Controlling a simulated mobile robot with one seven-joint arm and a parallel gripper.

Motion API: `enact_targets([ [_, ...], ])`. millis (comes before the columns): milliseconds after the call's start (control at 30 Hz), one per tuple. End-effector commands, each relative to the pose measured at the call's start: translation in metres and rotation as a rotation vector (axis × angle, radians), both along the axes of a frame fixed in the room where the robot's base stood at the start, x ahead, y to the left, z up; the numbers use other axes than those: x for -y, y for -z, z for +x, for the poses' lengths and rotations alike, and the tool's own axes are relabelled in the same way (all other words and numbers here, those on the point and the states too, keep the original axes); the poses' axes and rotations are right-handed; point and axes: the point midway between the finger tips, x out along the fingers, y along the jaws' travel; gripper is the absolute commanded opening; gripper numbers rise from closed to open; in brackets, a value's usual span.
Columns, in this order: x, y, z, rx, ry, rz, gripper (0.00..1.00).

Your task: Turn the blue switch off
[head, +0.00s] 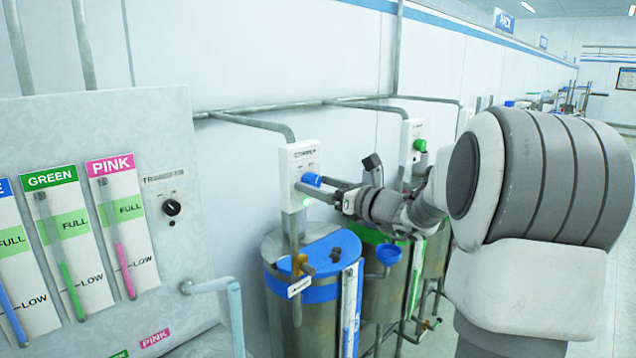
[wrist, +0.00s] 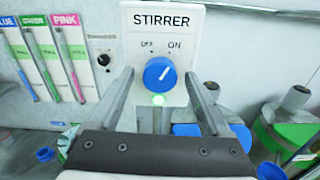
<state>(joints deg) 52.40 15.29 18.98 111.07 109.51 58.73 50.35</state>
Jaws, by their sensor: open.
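The blue switch (wrist: 160,74) is a round knob on a white STIRRER box (wrist: 161,22) with OFF at upper left and ON at upper right. Its white pointer line tilts to the upper right, toward ON. A small green light (wrist: 158,100) glows below it. In the head view the blue switch (head: 311,180) sticks out of the white box (head: 299,160). My gripper (head: 326,191) is open close in front of it. In the wrist view its fingers stand left and right of the knob with gaps; I cannot tell whether the tips reach its depth.
A steel drum with a blue lid (head: 318,250) stands below the box. A second box with a green knob (head: 420,145) is to the right, above a green-banded drum. A gauge panel (head: 90,120) with a black knob (head: 172,207) is at left. Pipes run along the wall.

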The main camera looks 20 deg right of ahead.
Motion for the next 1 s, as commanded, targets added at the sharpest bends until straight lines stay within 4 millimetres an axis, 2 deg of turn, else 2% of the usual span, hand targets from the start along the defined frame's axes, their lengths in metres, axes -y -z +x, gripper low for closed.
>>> enact_targets([
  [300,-0.0012,0.0001,0.0024,0.0,-0.001,0.0,0.8],
  [733,-0.001,0.0001,0.0022,0.0,-0.001,0.0,0.03],
  [767,-0.001,0.0001,0.0021,0.0,-0.001,0.0,0.0],
  [1000,-0.0011,0.0016,0.0022,0.008,-0.001,-0.019,0.0],
])
